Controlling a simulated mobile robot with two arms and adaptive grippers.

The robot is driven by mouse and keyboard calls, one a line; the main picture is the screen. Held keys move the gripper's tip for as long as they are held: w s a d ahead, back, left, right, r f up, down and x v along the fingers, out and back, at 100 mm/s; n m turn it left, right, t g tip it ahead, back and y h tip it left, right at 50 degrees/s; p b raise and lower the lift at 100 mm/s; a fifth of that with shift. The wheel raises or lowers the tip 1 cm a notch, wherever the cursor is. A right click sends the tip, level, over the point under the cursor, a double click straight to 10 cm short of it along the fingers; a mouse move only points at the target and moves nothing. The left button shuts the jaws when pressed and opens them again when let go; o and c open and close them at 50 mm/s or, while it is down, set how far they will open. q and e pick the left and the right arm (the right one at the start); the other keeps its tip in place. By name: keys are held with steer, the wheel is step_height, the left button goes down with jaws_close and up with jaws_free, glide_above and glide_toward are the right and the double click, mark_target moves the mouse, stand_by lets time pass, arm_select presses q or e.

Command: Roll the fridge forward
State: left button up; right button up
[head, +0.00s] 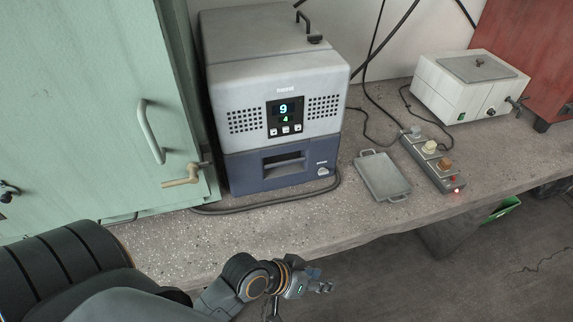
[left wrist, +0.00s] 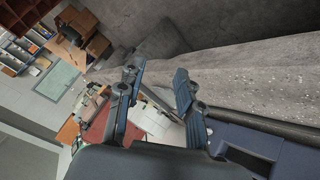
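A tall mint-green cabinet (head: 75,90) stands at the left of the head view and looks like the fridge. Its front has a pale curved handle (head: 151,131) and a tan lever latch (head: 181,178). Its top and base are out of view or hidden, so wheels cannot be seen. My left gripper (head: 319,282) is past the bench's front edge, to the right of the cabinet and apart from it. In the left wrist view its two fingers (left wrist: 158,88) are spread with nothing between them. My right gripper is not in view.
A grey and blue appliance (head: 275,160) with a lit display stands on the speckled bench (head: 240,232). Cables lie on the bench. Dark floor (head: 400,285) is open in front.

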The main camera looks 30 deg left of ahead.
arm_select(q)
steer(key=w+a+r+n+t, duration=0.3)
steer(key=w+r+n+t, duration=0.7)
steer(key=w+r, duration=0.2)
steer(key=n+g+y+b, duration=0.1)
steer(key=n+g+y, duration=0.2)
steer(key=n+y, duration=1.05)
glide_toward(286, 164)
steer(key=shift+n+h, duration=0.55)
steer(key=shift+n, duration=0.4)
steer(key=x, duration=1)
steer(key=shift+w+a+r, duration=0.1)
steer(key=shift+w+a, duration=0.1)
steer(key=shift+a, duration=0.3)
jaws_close()
